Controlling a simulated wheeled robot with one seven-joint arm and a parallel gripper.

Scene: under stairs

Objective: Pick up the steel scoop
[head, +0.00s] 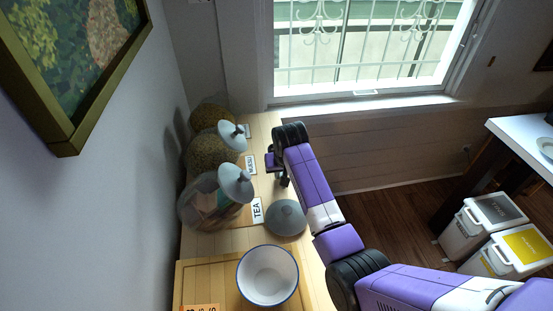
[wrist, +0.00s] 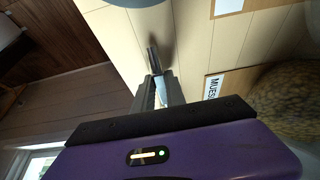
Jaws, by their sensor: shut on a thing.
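My gripper (head: 277,165) is over the right edge of the wooden counter, beside the jars. In the wrist view my gripper (wrist: 159,92) is shut on a narrow steel thing with a dark end, which I take for the steel scoop (wrist: 160,91). Its dark end points away from my palm, toward the counter, and its rest is hidden between the fingers. I cannot tell whether it touches the counter. The scoop is not clear in the head view, where my arm covers that spot.
A tea jar (head: 207,208), a muesli jar (head: 207,152) and another jar (head: 208,115) line the wall. A loose grey lid (head: 287,218) and a white bowl (head: 268,275) are nearer. A window (head: 360,45) is behind; bins (head: 483,225) stand right on the floor.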

